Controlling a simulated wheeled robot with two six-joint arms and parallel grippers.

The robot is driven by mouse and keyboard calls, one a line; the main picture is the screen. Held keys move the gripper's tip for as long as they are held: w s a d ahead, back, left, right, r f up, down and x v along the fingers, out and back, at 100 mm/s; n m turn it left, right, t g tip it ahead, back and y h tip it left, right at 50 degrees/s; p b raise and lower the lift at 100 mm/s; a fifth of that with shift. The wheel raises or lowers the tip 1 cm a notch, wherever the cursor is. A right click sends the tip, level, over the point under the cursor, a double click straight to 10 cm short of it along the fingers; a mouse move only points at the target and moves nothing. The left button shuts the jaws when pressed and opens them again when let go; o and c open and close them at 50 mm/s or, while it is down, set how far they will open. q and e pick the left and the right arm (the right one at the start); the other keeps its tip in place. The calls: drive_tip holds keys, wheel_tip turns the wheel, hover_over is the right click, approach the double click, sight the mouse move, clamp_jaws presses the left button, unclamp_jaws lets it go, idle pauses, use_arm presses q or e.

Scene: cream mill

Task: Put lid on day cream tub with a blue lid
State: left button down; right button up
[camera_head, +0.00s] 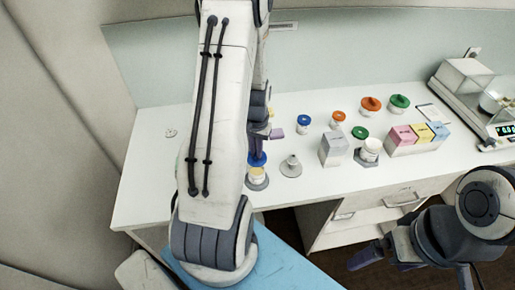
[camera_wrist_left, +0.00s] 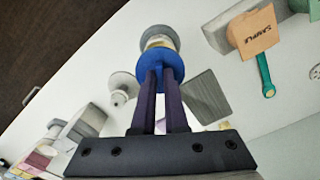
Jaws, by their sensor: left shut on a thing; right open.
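My left gripper (camera_wrist_left: 162,78) is shut on a blue lid (camera_wrist_left: 155,66); the lid also shows in the head view (camera_head: 257,159). My left arm hides most of this gripper in the head view. An open tub with a pale yellow band (camera_head: 257,173) stands on a grey round base below the lid, and part of it shows beyond the lid in the left wrist view (camera_wrist_left: 157,41). The lid overlaps the tub; I cannot tell whether they touch. My right gripper (camera_head: 368,257) is open and empty, low in front of the desk.
A grey knobbed disc (camera_head: 291,166) lies right of the tub. A blue-lidded tub (camera_head: 304,121), orange and green lids, a grey box (camera_head: 333,149), a white tub (camera_head: 370,149) and coloured boxes (camera_head: 421,136) stand further right. A scale (camera_head: 472,88) is at the far right.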

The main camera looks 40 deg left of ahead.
sight(256, 160)
use_arm(q)
wheel_tip(256, 160, down, 4)
drive_tip(key=b, duration=0.2)
drive_tip(key=shift+r+b, duration=0.25)
drive_tip(key=shift+b, duration=0.05)
drive_tip(key=shift+f+b, duration=0.5)
drive_tip(key=shift+f, duration=0.25)
drive_tip(key=shift+s, duration=0.1)
drive_tip(key=shift+f, duration=0.6)
idle(1.6)
drive_tip(key=c, duration=0.9)
unclamp_jaws()
drive_tip(key=shift+o, duration=0.4)
drive_tip(key=o, duration=0.4)
